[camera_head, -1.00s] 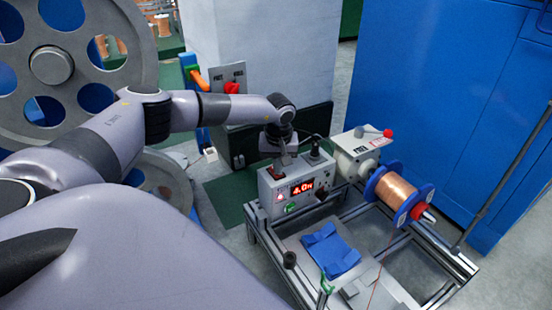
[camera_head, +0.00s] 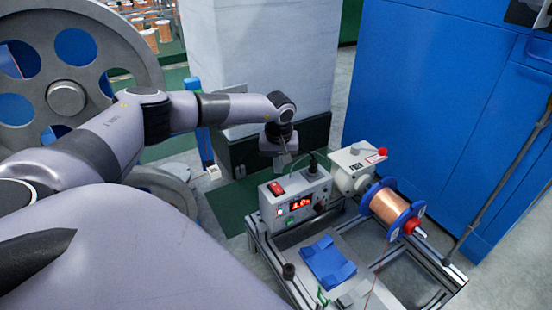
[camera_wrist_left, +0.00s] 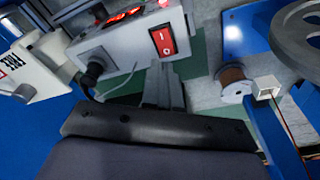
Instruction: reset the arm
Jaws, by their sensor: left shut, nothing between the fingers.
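My left arm (camera_head: 110,135) reaches in from the left in the head view. Its gripper (camera_head: 284,161) is shut and empty, pointing down, just behind and above the grey control box (camera_head: 268,214). The box has a red rocker switch (camera_head: 276,188) and a lit red display (camera_head: 301,203). In the left wrist view the shut fingers (camera_wrist_left: 163,84) show below the rocker switch (camera_wrist_left: 162,42), apart from it. My right gripper is not in view.
The box stands on a metal frame with a blue block (camera_head: 328,262) and a copper wire spool (camera_head: 391,210). A blue cabinet (camera_head: 440,110) stands at right, a pale pillar (camera_head: 262,60) behind, a large grey wheel (camera_head: 66,97) at left.

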